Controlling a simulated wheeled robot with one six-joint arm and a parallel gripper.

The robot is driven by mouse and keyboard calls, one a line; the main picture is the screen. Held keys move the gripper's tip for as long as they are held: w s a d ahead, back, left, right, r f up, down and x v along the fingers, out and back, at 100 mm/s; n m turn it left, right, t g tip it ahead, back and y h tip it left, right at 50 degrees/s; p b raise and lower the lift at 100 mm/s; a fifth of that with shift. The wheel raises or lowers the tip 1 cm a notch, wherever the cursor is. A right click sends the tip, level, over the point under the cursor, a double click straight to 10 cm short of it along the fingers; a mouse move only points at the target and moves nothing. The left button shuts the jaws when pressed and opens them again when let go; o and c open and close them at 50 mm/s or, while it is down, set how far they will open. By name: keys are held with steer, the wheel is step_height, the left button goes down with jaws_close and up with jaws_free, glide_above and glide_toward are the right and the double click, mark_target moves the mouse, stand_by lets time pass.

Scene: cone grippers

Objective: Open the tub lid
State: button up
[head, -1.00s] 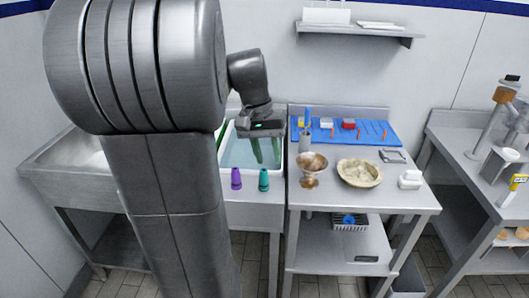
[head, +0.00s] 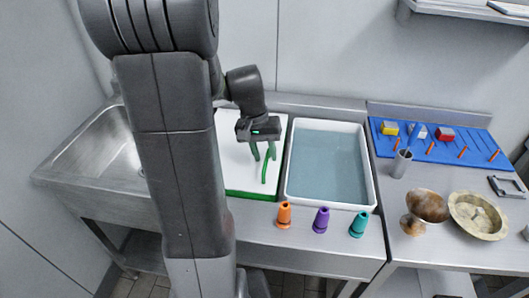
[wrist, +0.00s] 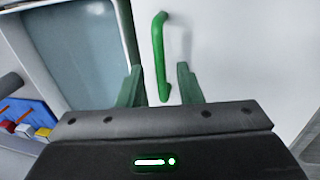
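The white lid (head: 235,170) with a green edge lies flat on the steel counter, left of the open white tub of water (head: 331,165). A green bar handle (head: 265,172) stands on the lid. My gripper (head: 263,154) hangs over the lid, pointing down. In the wrist view, its green fingers (wrist: 159,69) are apart, with the lower part of the handle (wrist: 158,45) between them in the picture. Gaps show on both sides of the handle. I cannot tell how far above the lid the fingertips are. What lies under the lid is hidden.
Orange (head: 284,216), purple (head: 321,220) and teal (head: 358,225) cones stand along the front edge. A steel sink (head: 80,160) is at left. A table at right holds a brown goblet (head: 427,206), a stone bowl (head: 478,215) and a blue mat (head: 440,152).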

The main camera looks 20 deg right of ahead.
steer(key=shift+f, duration=0.1)
jaws_close()
